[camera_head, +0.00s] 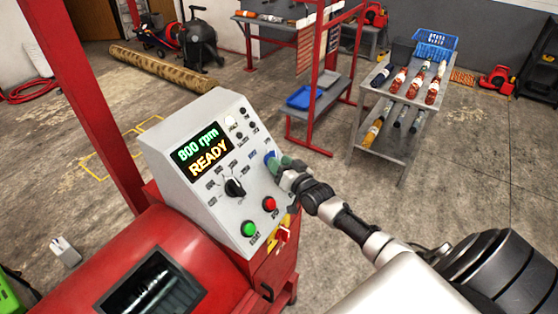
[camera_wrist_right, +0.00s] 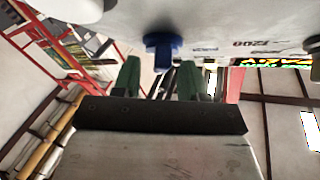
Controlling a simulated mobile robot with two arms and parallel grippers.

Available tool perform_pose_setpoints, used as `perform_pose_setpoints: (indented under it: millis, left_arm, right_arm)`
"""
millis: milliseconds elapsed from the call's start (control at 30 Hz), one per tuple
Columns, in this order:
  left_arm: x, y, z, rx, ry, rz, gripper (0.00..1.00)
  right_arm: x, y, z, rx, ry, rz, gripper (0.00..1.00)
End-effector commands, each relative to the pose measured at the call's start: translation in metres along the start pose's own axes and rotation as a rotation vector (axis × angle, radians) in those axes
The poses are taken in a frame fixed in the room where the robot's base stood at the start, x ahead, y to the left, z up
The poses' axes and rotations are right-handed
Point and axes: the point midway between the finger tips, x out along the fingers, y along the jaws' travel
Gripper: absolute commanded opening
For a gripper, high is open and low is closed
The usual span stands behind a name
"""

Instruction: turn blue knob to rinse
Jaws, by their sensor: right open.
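The blue knob (camera_head: 269,157) is on the right side of the grey control panel (camera_head: 200,205), partly hidden by my right gripper in the head view. In the right wrist view the blue knob (camera_wrist_right: 163,48) sticks out from the panel face, ahead of the fingers and roughly between them. My right gripper (camera_head: 281,162) is at the panel. In the wrist view its two green fingertips (camera_wrist_right: 160,78) are apart, with nothing held between them. The knob's pointer position and its rinse label cannot be read. My left gripper is not in view.
The panel has a display (camera_head: 202,149) reading "800 rpm READY", a black knob (camera_head: 235,187), a green button (camera_head: 249,229) and a red button (camera_head: 269,204). A red machine drum (camera_head: 100,270) lies below left. A grey cart (camera_head: 405,95) with bottles stands behind right.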

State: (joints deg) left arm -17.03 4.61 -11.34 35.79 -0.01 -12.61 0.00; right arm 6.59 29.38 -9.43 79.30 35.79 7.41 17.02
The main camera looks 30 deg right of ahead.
Motion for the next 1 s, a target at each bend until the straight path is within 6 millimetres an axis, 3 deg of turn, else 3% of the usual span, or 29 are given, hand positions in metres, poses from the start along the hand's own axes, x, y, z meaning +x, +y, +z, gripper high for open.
perform_pose_setpoints:
  millis: [400, 700, 1000]
  left_arm:
    - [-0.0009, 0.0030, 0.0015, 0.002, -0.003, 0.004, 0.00]
    - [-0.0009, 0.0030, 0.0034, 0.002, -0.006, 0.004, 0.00]
    - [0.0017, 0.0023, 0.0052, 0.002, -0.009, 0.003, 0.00]
  right_arm:
    - [0.0078, 0.0000, 0.0002, 0.000, 0.000, 0.000, 0.43]
    - [0.0078, 0.0001, -0.0001, 0.000, 0.000, 0.000, 0.00]
    - [0.0081, 0.0005, -0.0002, -0.006, 0.002, -0.005, 0.00]
